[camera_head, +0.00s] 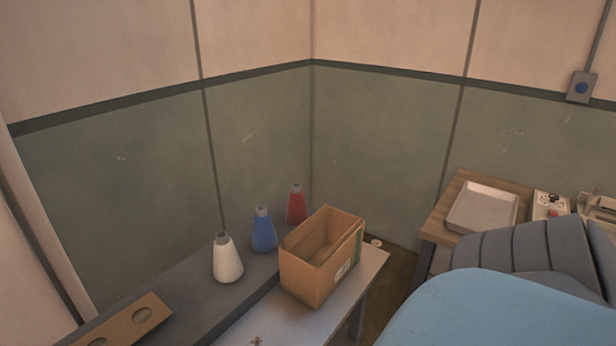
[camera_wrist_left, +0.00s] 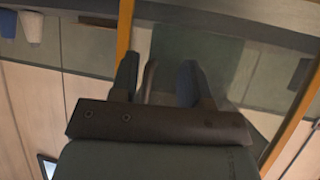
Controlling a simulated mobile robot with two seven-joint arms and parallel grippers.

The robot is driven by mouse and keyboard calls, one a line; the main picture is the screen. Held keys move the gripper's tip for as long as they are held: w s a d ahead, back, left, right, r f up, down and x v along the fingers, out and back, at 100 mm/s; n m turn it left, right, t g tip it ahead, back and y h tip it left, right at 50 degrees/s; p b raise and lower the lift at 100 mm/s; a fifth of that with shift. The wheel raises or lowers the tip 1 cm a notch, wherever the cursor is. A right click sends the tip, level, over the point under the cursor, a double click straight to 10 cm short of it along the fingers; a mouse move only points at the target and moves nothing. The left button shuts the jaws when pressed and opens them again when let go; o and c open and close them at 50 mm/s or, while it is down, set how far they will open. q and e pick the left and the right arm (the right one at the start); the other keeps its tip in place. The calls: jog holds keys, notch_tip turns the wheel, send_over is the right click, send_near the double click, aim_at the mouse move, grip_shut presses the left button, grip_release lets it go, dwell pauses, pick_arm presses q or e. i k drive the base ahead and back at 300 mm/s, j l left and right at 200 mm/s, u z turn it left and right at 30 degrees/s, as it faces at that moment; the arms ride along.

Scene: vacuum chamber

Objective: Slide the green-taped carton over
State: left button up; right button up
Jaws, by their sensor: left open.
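The carton (camera_head: 312,277) is an open-topped brown cardboard box on the white tabletop (camera_head: 262,327), near its right end. My right gripper is in neither view.
White (camera_head: 228,262), blue (camera_head: 264,232) and red (camera_head: 296,206) conical bottles stand on a dark grey ledge (camera_head: 190,310) behind and left of the carton. A brown plate with holes (camera_head: 125,318) is at lower left. A metal tray (camera_head: 482,208) sits on a wooden bench at right.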

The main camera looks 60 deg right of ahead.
aim_at(302, 275)
jog(key=k+l+z, duration=0.25)
jog(key=k+l, duration=0.15)
jog(key=z, duration=1.35)
